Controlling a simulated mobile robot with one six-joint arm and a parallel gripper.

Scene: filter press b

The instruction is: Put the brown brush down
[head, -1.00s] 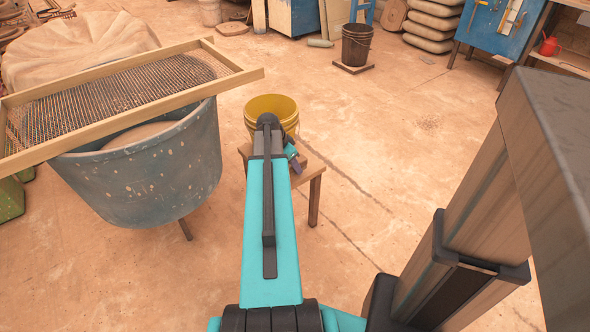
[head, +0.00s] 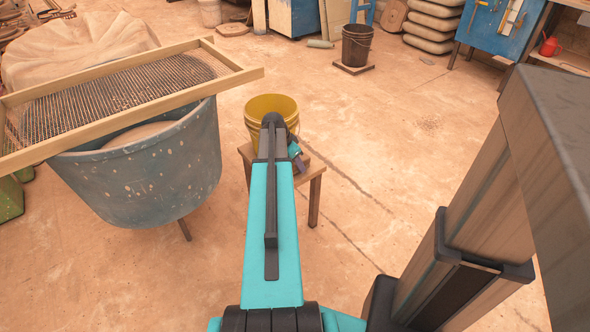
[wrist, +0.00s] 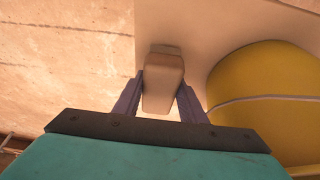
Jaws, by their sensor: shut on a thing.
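My gripper (wrist: 161,92) is shut on the brown brush (wrist: 163,80), whose tan, block-like body shows between the two fingers in the wrist view. The brush is over or on a pale surface; I cannot tell whether it touches it. In the head view my arm covers most of the gripper, and I cannot make out the brush there. A yellow bucket (head: 268,104) stands on a small wooden stool (head: 316,168), just beyond my arm's end. The bucket also shows close to the right of the brush in the wrist view (wrist: 265,90).
A large blue tub (head: 150,180) with a wood-framed sieve (head: 232,76) across it stands to the left of the stool. A dark bucket (head: 356,45) is farther back. The floor right of the stool is clear.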

